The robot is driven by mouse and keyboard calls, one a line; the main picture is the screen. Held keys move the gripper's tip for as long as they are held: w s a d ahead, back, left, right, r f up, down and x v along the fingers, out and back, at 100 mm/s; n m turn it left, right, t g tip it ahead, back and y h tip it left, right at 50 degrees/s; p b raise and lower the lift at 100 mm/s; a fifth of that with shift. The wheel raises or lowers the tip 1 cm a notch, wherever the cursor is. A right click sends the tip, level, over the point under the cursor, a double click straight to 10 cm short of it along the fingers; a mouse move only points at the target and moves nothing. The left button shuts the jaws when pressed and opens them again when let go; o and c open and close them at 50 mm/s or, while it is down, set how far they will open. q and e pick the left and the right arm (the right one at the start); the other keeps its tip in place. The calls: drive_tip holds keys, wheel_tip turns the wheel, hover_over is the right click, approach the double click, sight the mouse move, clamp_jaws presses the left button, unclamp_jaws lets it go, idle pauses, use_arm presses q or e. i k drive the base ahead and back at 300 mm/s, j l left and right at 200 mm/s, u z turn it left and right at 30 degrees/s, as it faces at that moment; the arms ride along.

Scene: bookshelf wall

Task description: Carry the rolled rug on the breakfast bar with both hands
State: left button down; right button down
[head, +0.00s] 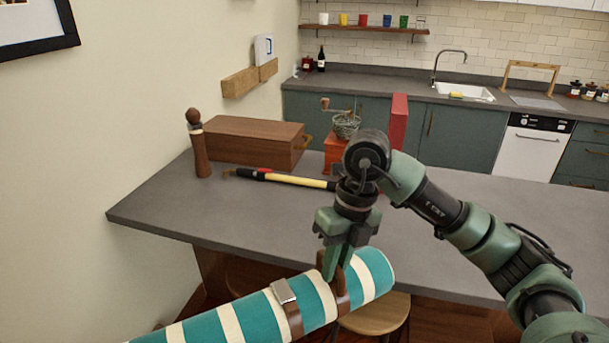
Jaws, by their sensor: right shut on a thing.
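The rolled rug (260,315) is a teal and cream striped roll with brown straps and a metal buckle. It lies slanted across the bottom of the head view, its right end higher in the picture; its left end is cut off by the frame. My right gripper (339,270) points down and is shut on the rug near its right end, by a brown strap. The breakfast bar (440,237) has a grey top; the rug shows in front of its near edge. My left gripper is out of view.
On the bar stand a wooden box (245,140), a pepper mill (201,155), a coffee grinder (338,150) and a red upright thing (399,120). A yellow-handled tool (295,180) lies there. The bar's front left is clear. A stool (378,318) stands below.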

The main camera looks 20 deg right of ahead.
sight(273, 211)
drive_tip(key=i+z, duration=0.3)
drive_tip(key=i, duration=0.2)
drive_tip(key=i+z, duration=0.3)
drive_tip(key=i, duration=0.25)
drive_tip(key=i+j+z, duration=0.25)
drive_tip(key=i, duration=0.25)
